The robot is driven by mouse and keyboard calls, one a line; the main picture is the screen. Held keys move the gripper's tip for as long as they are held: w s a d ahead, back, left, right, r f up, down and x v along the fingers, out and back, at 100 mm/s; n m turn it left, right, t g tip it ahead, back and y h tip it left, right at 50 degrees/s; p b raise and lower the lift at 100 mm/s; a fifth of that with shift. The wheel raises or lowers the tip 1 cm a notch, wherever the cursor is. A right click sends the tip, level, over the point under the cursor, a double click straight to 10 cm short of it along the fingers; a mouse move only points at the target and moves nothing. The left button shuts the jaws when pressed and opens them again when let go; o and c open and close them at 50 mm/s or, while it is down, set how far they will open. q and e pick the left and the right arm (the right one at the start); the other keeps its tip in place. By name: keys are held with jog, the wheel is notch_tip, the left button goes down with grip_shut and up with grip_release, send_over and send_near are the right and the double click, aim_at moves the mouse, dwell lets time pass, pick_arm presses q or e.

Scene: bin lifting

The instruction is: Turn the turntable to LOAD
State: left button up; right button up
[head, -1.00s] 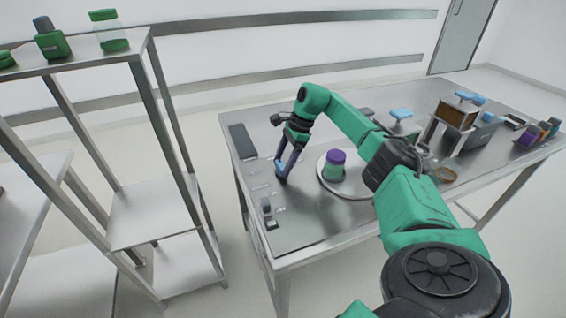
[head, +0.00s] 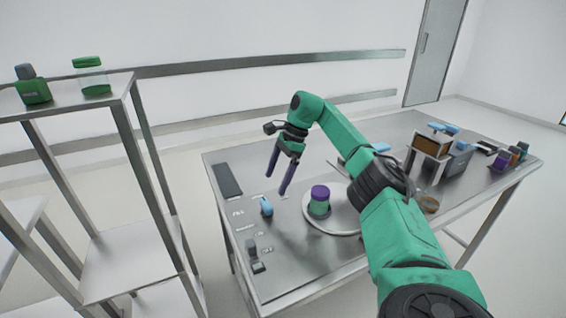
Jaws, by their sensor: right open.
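The turntable (head: 342,222) is a pale round disc on the steel table, partly hidden behind my right arm. A green jar with a purple lid (head: 319,200) stands upright on its left part. A blue knob or lever (head: 266,205) sits on the table left of the turntable, beside small printed labels (head: 240,212) too small to read. My right gripper (head: 276,184) is open and empty, with its two dark fingers pointing down, above and apart from the blue lever. My left gripper is not in view.
A black switch (head: 254,255) is at the table's near left, and a dark flat pad (head: 228,180) at its far left corner. A raised stand with a brown box (head: 432,142) and small containers occupy the right end. A shelf (head: 65,104) with green containers stands left.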

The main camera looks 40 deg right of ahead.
jog(key=p+v, duration=0.1)
jog(key=v, duration=0.5)
jog(key=shift+r, duration=0.2)
